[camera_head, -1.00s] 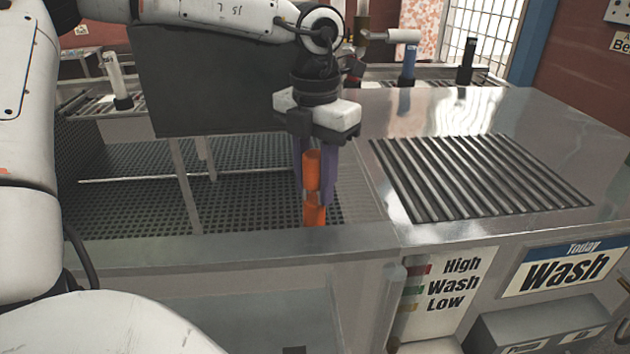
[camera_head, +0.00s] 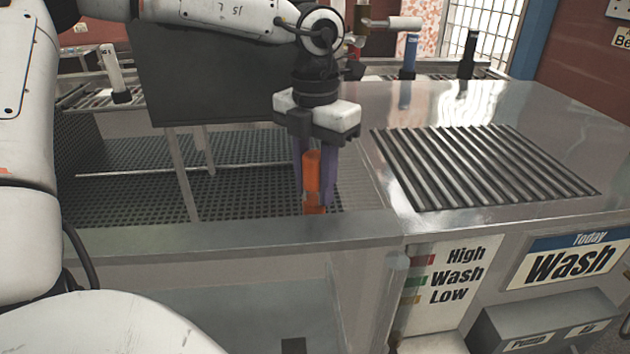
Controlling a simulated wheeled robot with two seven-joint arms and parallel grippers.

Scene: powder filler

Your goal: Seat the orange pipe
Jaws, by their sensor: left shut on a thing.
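The orange pipe (camera_head: 312,170) stands roughly upright at the near right corner of the sunken grated basin. My left gripper (camera_head: 314,193) points straight down over it. Its two purple fingers are shut on the pipe, one on each side. The pipe's lower end shows as a slightly wider orange piece just above the basin's front ledge. I cannot tell whether that is one part with the pipe or a separate fitting. What its foot rests on is hidden. My right gripper is not in view.
The metal front ledge (camera_head: 200,237) runs close in front of the pipe. A ribbed counter (camera_head: 480,165) lies to the right. A dark panel (camera_head: 195,75) on legs stands behind and left. The grated basin floor (camera_head: 130,200) is open to the left.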

